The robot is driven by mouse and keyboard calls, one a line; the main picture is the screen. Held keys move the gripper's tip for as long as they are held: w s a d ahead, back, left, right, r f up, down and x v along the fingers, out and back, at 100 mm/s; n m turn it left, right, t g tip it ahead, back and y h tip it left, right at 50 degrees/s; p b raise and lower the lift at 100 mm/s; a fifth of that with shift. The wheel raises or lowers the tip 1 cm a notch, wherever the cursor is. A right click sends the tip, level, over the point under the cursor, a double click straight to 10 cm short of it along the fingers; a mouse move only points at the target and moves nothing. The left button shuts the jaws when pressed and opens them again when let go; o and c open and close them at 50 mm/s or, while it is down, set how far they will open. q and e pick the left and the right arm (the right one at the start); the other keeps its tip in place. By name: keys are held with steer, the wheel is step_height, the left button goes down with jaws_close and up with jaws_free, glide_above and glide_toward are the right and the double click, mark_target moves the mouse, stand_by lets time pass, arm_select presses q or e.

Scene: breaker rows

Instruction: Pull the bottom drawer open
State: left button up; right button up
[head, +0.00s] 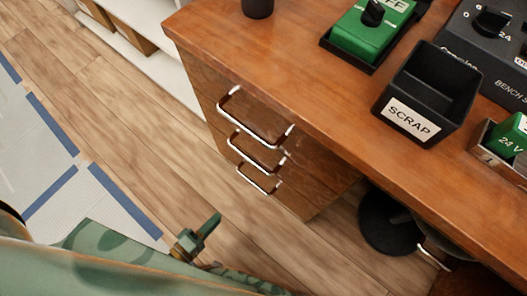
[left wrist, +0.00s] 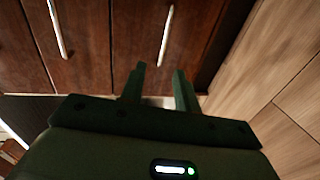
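A wooden desk carries a stack of three drawers, each with a silver bar handle. The bottom drawer (head: 235,173) has the lowest handle (head: 258,181) in the head view, and its front looks flush with the others. In the left wrist view the drawer fronts appear sideways, and the handle nearest the floor (left wrist: 165,35) lies just beyond my fingertips. My left gripper (head: 203,235) is low over the floor, in front of and apart from that handle. In the left wrist view its two fingers (left wrist: 160,72) are open with nothing between them. My right gripper is not in view.
The middle handle (head: 257,152) and top handle (head: 254,118) sit close above. The desktop holds a black SCRAP bin (head: 428,93) and a green switch box (head: 371,28). A dark round object (head: 385,222) stands under the desk.

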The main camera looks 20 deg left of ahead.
arm_select(q)
steer(key=f+b+x, duration=0.1)
steer(key=b+x, duration=0.3)
steer(key=x, duration=1.2)
steer(key=shift+w+b, duration=0.25)
steer(key=shift+b, duration=0.1)
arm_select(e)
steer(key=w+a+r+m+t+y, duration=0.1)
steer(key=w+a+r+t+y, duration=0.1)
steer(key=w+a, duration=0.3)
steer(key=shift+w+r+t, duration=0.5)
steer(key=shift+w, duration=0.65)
arm_select(q)
steer(key=shift+d, duration=0.15)
steer(key=shift+f, duration=0.1)
jaws_close()
